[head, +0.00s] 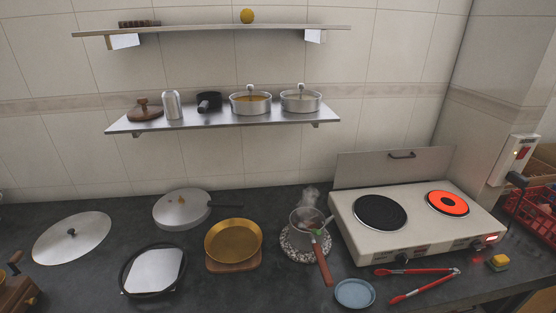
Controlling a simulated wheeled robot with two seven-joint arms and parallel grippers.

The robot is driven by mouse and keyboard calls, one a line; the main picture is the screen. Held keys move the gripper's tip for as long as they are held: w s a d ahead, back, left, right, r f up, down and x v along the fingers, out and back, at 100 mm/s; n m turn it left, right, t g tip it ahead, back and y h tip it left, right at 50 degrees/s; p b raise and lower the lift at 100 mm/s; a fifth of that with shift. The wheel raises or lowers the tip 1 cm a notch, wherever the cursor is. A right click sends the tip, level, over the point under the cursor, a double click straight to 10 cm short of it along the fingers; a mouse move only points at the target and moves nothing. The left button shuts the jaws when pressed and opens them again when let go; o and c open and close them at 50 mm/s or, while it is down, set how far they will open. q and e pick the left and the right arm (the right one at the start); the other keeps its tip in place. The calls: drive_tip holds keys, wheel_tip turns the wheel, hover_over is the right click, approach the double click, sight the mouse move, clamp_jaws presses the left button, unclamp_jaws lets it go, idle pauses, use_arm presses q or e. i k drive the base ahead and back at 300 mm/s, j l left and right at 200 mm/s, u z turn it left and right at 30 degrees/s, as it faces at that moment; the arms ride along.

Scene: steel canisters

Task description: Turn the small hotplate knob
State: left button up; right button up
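The white two-plate hotplate (350,228) stands on the right of the dark counter with its lid raised behind it. Its left plate (380,212) is larger and black. Its right plate (447,203) is smaller and glows red-orange. On the front face are a dark left knob (403,258) and a dark right knob (477,244). A red light (491,238) shows beside the right knob. The knob markings are too small to read. Neither of my grippers is in the head view.
Red-handled tongs (424,272) and a blue dish (355,293) lie before the hotplate. A sponge (498,262) is at its right front. A steaming saucepan (308,222) stands on a speckled trivet to its left. A red crate (530,214) is at the right.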

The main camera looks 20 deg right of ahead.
sight(477, 245)
drive_tip(key=z, duration=1.75)
